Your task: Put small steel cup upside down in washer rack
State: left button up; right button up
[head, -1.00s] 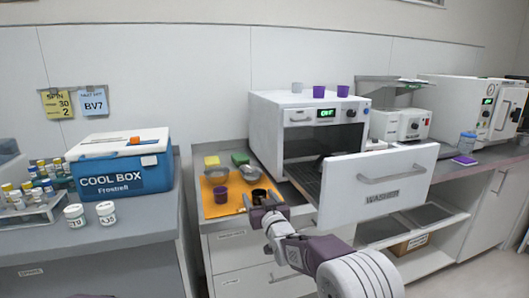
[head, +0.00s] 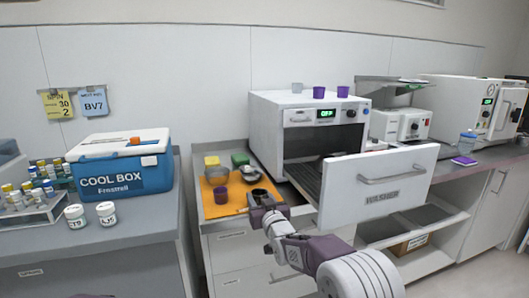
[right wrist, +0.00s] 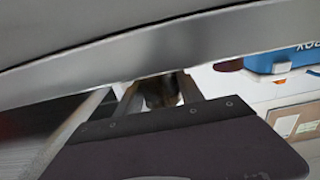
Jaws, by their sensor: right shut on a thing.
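The small steel cup (head: 258,193), dark inside, is at the front right of the orange mat (head: 235,203). My right gripper (head: 262,203) is shut on its near side. In the right wrist view a broad grey metal wall (right wrist: 160,60) crosses above the fingers (right wrist: 158,92); the grip itself is partly hidden. The white washer (head: 310,115) stands to the right with its drawer front (head: 378,184) pulled out. The dark washer rack (head: 306,178) shows only partly behind that front. My left gripper is not in view.
Steel bowls (head: 216,175), a purple cup (head: 221,195) and yellow (head: 212,161) and green (head: 240,159) blocks are around the cup. The drawer front stands as a wall on the right. A blue cool box (head: 120,165) is on the left counter.

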notch_tip(320, 180, up, 7)
jog(key=p, duration=0.4)
jog(key=shift+r+p, duration=0.2)
jog(key=shift+p, duration=0.1)
jog(key=shift+f, duration=0.1)
